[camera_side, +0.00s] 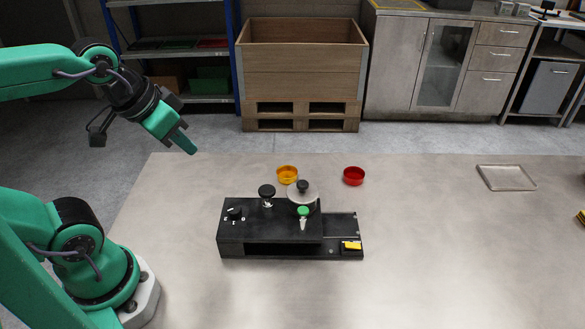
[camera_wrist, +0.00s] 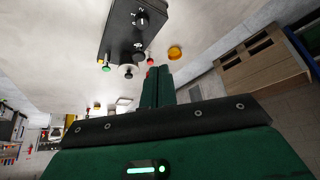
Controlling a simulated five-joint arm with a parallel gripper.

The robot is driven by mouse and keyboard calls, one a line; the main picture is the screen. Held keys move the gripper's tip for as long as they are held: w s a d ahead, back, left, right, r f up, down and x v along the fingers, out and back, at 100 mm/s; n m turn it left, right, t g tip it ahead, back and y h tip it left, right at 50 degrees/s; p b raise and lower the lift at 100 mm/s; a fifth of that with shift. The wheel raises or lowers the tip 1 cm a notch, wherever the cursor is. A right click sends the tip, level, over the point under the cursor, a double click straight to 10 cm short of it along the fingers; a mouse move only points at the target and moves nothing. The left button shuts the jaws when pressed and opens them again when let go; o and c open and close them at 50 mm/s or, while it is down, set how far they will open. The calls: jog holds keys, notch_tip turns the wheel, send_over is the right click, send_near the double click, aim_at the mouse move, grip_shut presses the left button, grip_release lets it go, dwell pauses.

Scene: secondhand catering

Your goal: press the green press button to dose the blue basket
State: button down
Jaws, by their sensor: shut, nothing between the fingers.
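A green press button (camera_side: 303,211) stands on a black machine (camera_side: 255,228) on the table. In the wrist view a green knob (camera_wrist: 105,68) shows at the lower left of the machine (camera_wrist: 118,30). A black-topped button (camera_side: 267,192) and a dial (camera_side: 234,214) are on its left part. No blue basket is visible; an orange bowl (camera_side: 287,174) and a red bowl (camera_side: 353,176) sit behind the machine. My gripper (camera_side: 190,149) is shut and empty, in the air left of and above the machine, apart from the button. Its closed fingers (camera_wrist: 157,75) point forward in the wrist view.
A silver dome with a black knob (camera_side: 302,193) rises behind the green button. A yellow piece (camera_side: 351,245) lies on the machine's right end. A shallow metal tray (camera_side: 507,178) rests at the right. The table between is clear. A wooden crate (camera_side: 300,70) stands beyond.

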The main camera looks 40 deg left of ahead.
jog(key=shift+w+d+r, duration=0.1)
notch_tip(320, 180, up, 3)
jog(key=n+g, duration=0.5)
jog(key=n, duration=0.4)
send_over(302, 210)
jog(key=shift+f, duration=0.25)
notch_tip(302, 210, down, 14)
jog(key=shift+r, duration=0.1)
dwell(0.9)
